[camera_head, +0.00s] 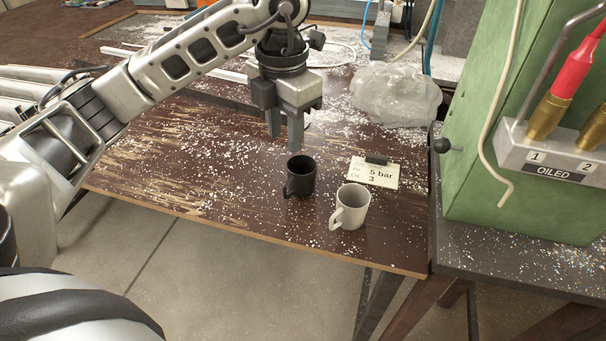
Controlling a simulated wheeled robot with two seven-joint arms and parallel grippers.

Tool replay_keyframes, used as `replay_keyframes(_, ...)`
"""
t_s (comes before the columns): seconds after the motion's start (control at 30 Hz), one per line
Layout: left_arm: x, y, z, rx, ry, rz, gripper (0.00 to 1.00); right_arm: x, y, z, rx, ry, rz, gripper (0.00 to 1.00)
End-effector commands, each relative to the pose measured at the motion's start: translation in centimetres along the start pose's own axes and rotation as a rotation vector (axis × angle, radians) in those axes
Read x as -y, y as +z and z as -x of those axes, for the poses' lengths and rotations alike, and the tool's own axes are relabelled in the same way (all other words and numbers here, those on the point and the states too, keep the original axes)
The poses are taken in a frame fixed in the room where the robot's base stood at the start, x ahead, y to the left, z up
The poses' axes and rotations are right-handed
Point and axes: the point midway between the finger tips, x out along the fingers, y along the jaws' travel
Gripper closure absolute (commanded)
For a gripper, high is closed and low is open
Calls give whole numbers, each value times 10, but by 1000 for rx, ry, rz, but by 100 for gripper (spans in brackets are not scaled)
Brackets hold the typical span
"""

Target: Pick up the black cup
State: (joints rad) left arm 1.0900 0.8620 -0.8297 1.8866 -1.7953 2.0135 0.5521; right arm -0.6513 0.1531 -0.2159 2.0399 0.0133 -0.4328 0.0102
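The black cup (300,178) stands upright on the brown bench, with its handle toward the lower left. My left gripper (285,142) points down just above and behind the cup, its fingers near the far side of the rim. I cannot tell whether the fingers touch the cup. Two fingers show with a gap between them, and nothing is seen held there. My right gripper is not in view.
A white cup (350,207) stands close to the right of the black cup. A label card (374,172) lies behind it. A clear plastic bag (396,94) and a green machine (480,130) are to the right. The bench (215,190) is free on the left, strewn with chips.

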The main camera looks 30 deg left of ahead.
Motion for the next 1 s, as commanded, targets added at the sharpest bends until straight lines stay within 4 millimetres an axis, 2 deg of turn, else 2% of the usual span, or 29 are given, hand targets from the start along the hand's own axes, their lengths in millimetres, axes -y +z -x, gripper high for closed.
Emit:
replay_keyframes(0.03, 2, -1, -15, -7, -5, -2, 65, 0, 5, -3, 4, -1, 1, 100)
replay_keyframes(0.3, 2, -2, -69, -7, -6, -4, 65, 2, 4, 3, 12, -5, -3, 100)
replay_keyframes(0.4, 2, -1, -83, -4, -7, -4, 65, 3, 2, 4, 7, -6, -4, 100)
replay_keyframes(0.67, 2, -3, -102, -4, -7, -5, 65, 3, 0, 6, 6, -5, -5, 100)
replay_keyframes(0.9, 0, -6, -137, -4, -8, -5, 65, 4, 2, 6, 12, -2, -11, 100)
replay_keyframes(1.0, 0, -6, -144, -2, -8, -5, 65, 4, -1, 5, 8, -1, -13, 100)
